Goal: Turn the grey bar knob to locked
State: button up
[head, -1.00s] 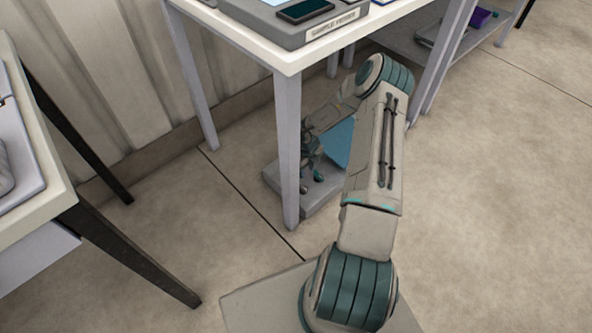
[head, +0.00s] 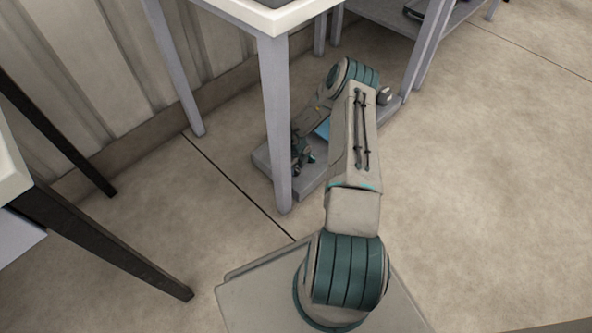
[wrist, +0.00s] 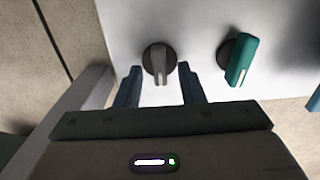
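The grey bar knob (wrist: 158,63) shows in the wrist view on a pale panel (wrist: 205,25). It has a dark round base, and its bar points down the picture, toward my gripper. My gripper (wrist: 160,80) is open, with one blue finger on each side of the bar's lower end and a visible gap to each finger. In the head view my gripper (head: 303,157) is low beneath the table, above a grey slab-like unit (head: 312,185). The grey bar knob cannot be made out there. Any locked marking is not visible.
A teal bar knob (wrist: 241,60) stands right of the grey one, tilted. A blue part (wrist: 314,99) shows at the right edge. In the head view a table leg (head: 276,130) stands close in front of my gripper. Floor at right is clear.

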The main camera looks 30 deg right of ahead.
jog(key=shift+f, duration=0.15)
grip_shut()
jog(key=shift+m+p, duration=0.3)
jog(key=m+p, duration=0.1)
jog(key=m, duration=0.2)
jog(key=shift+p, duration=0.35)
jog(key=m+p, duration=0.2)
jog(key=m, duration=0.3)
jog(key=shift+a, duration=0.1)
jog(key=m+p, duration=0.1)
jog(key=m, duration=0.3)
jog(key=shift+w+m, duration=0.1)
jog(key=shift+m, duration=0.3)
jog(key=shift+w+a+m, duration=0.1)
jog(key=shift+m, duration=2.2)
jog(key=shift+p, duration=0.3)
